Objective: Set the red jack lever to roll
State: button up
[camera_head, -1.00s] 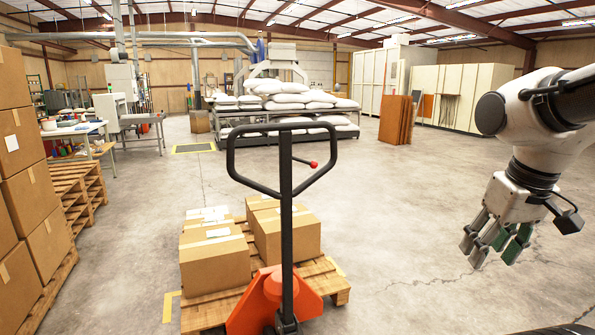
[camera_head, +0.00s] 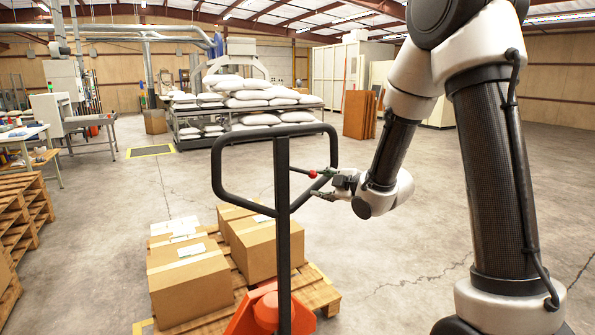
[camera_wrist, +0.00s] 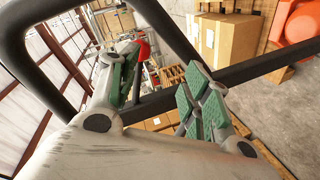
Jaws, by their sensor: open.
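The pallet jack's black handle loop (camera_head: 217,160) stands upright in front of me on its black post (camera_head: 282,230). The jack lever's red knob (camera_head: 312,173) sits inside the right half of the loop, on a thin dark rod. My gripper (camera_head: 322,184) is open and reaches in from the right, its fingertips close to the knob. In the wrist view my open gripper (camera_wrist: 160,75) has green finger pads. The red knob (camera_wrist: 144,47) shows beside the left finger's tip, partly hidden by it. I cannot tell whether they touch.
The jack's orange base (camera_head: 262,312) stands at a wooden pallet (camera_head: 318,290) with cardboard boxes (camera_head: 190,280). Stacked pallets (camera_head: 20,215) stand at the left. White sacks on a rack (camera_head: 250,105) are behind. The floor at the right is clear.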

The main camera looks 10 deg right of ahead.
aim_at(308, 173)
jog(key=shift+n+t+y, duration=0.4)
jog(key=shift+n+t, duration=0.1)
jog(key=shift+n, duration=0.2)
jog(key=w+a, duration=0.1)
jog(key=w, duration=0.1)
jog(key=w+a+r, duration=0.1)
jog(key=w, duration=0.1)
jog(key=w+a, duration=0.2)
jog(key=w, duration=0.1)
jog(key=shift+w+r, duration=0.1)
jog(key=shift+r, duration=0.1)
grip_shut()
